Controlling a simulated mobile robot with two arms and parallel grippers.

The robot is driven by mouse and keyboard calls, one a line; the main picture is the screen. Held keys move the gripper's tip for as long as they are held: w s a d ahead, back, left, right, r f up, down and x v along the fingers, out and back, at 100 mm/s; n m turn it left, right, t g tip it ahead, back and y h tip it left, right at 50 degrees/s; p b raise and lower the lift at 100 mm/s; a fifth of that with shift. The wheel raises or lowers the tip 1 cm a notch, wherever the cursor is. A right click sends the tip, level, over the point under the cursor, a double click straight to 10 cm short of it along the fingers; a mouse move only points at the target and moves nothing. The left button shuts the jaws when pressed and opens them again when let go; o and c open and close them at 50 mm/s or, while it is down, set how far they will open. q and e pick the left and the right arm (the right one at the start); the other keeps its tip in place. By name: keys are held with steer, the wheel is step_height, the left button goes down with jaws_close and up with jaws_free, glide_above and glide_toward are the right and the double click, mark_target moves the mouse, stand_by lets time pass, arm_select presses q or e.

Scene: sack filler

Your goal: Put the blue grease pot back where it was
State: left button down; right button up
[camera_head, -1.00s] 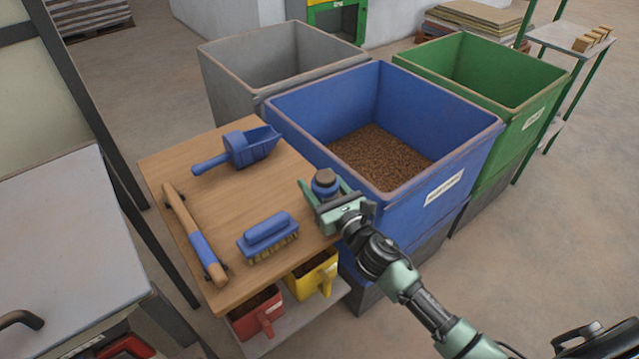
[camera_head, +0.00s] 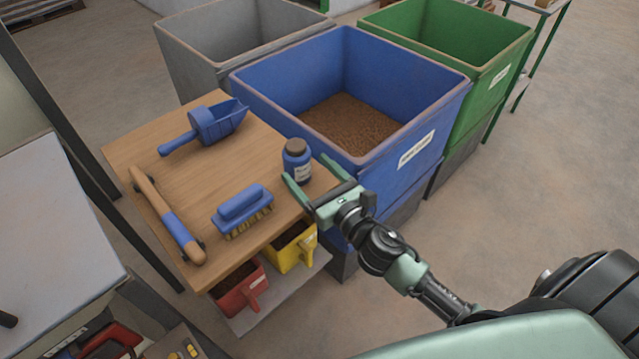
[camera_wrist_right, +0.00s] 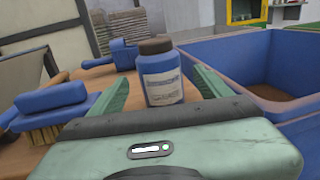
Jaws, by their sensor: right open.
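The blue grease pot (camera_head: 297,163) has a brown lid and a pale label. It stands upright on the wooden table top, near the edge by the blue bin. My right gripper (camera_head: 307,178) is open, with its fingers pointing at the pot and apart from it. In the right wrist view the pot (camera_wrist_right: 160,77) stands just beyond and between the two spread green fingers (camera_wrist_right: 158,90). My left gripper is not in view.
On the wooden table (camera_head: 170,165) lie a blue scoop (camera_head: 208,124), a blue brush (camera_head: 243,208) and a blue-handled tool (camera_head: 170,220). The blue bin (camera_head: 405,135) rises beside the table. Red (camera_head: 240,288) and yellow (camera_head: 293,250) scoops sit below.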

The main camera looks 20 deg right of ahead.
steer(key=shift+s+d+b, duration=0.15)
steer(key=shift+s+d, duration=0.05)
steer(key=shift+s, duration=0.85)
steer(key=shift+s+d+b, duration=0.15)
steer(key=shift+s+d, duration=0.05)
steer(key=shift+s, duration=0.85)
